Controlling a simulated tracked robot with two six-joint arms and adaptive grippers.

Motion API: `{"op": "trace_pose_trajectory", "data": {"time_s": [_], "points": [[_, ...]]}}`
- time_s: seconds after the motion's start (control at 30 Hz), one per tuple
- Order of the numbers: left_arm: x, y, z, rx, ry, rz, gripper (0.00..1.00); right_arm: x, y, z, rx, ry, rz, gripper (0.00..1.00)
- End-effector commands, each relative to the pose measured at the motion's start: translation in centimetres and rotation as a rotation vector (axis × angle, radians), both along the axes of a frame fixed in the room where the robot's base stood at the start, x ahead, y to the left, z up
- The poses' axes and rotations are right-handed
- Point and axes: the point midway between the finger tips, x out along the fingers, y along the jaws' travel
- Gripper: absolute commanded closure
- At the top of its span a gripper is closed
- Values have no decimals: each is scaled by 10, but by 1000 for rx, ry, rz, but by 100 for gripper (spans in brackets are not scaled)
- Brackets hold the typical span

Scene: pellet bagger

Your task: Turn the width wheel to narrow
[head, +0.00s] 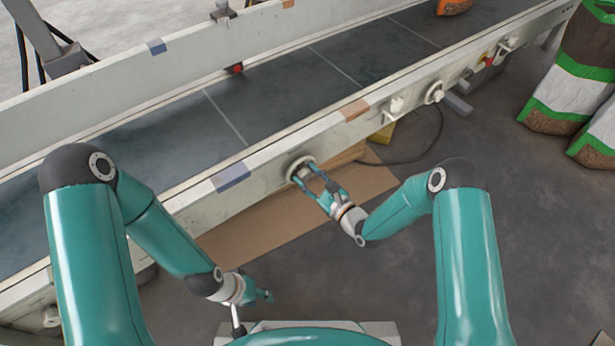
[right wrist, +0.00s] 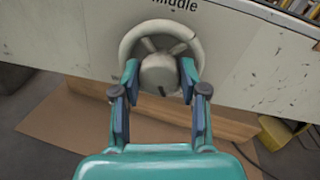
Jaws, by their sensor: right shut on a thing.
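The width wheel (head: 300,167) is a pale round handwheel on the front side of the conveyor. In the right wrist view the wheel (right wrist: 128,46) shows its rim, spokes and a round hub, below lettering that ends in "iddle". My right gripper (head: 307,180) reaches the wheel from the front. In the right wrist view its two fingers (right wrist: 160,78) stand on either side of the hub, shut on it, inside or over the lower rim. My left gripper (head: 262,297) hangs low in front of the conveyor, away from the wheel; its finger gap is too small to make out.
The conveyor's front rail (head: 250,160) runs diagonally with coloured tape patches. More knobs (head: 434,93) and a red-yellow switch (head: 488,59) sit farther right. A cardboard sheet (head: 240,238) lies on the floor below. Striped sacks (head: 570,100) stand at right. An orange object (head: 453,6) rests on the belt.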

Motion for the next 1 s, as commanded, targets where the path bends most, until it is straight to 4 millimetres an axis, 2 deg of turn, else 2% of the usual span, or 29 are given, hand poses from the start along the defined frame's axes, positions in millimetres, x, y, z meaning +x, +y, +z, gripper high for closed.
{"op": "trace_pose_trajectory", "data": {"time_s": [0.03,0.17,0.2,0.33,0.73,0.87,1.0], "points": [[0,0,-1,0,0,0,60,-3,-1,-8,-5,22,-3,92],[0,0,-1,0,0,0,60,-3,-1,-8,-5,22,-2,92],[0,0,-1,0,0,0,60,-3,-1,-8,-5,22,-2,54],[0,0,-1,0,0,0,60,-2,-1,-6,-4,16,-1,32],[0,0,0,0,0,0,60,-4,-2,-2,-5,7,1,32],[0,0,0,0,0,0,60,-14,-11,-2,-3,10,0,32],[0,0,0,0,0,0,60,-33,-28,-2,-3,11,-2,32]]}}
